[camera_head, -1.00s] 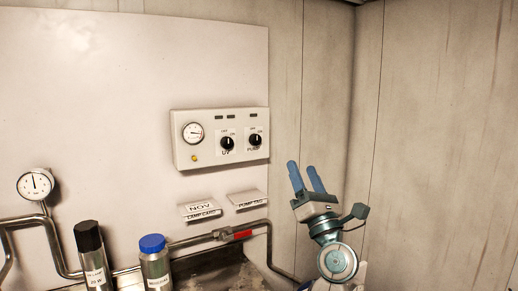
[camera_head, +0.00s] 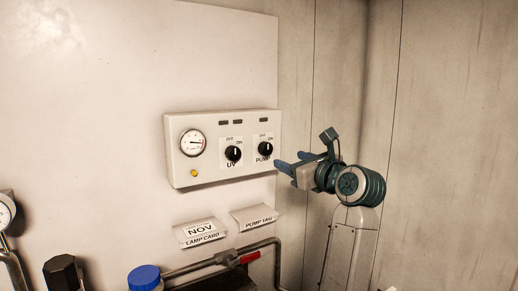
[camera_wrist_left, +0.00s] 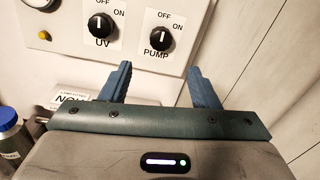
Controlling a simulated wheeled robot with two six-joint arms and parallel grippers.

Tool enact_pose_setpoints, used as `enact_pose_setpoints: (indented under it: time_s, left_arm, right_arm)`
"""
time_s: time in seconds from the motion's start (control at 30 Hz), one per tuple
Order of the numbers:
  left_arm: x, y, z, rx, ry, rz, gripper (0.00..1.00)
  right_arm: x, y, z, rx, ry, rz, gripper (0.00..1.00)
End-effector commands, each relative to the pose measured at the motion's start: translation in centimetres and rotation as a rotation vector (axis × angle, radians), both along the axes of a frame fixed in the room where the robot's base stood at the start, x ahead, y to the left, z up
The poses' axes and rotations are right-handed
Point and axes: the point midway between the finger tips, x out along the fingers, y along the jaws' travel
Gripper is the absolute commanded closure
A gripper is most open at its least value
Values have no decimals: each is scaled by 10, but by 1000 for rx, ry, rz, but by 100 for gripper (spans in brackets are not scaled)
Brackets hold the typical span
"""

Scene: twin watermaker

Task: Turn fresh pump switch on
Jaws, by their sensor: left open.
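The pump switch (camera_head: 265,149) is a black round knob on a white plate, marked OFF above and ON at its upper right. Its pointer looks to be up, toward OFF. It also shows in the left wrist view (camera_wrist_left: 160,38), centred just beyond the fingers. My left gripper (camera_head: 288,160) is open and empty, with its two blue fingers just right of the knob in the head view. In the left wrist view the fingertips (camera_wrist_left: 160,68) are apart, either side of and below the knob. No contact shows. My right gripper is not in view.
The UV switch (camera_head: 233,154) sits left of the pump switch on the white panel (camera_head: 215,178), with a gauge (camera_head: 193,142) and yellow lamp. Below are the lamp card (camera_head: 199,233), pump tag (camera_head: 257,217), a pipe with red handle (camera_head: 249,257) and a blue-capped bottle (camera_head: 145,277).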

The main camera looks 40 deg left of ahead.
Motion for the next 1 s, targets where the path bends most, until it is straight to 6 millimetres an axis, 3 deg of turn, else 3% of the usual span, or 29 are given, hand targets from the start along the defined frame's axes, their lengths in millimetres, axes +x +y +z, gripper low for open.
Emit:
enact_pose_setpoints:
  time_s: [0.17,0.7,1.0]
  left_arm:
    - [4,8,2,-6,-1,0,44]
    - [39,86,2,-3,3,0,44]
    - [45,98,-1,-5,0,-2,44]
  right_arm:
    - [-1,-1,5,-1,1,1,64]
    - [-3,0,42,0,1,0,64]
    - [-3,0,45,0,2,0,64]
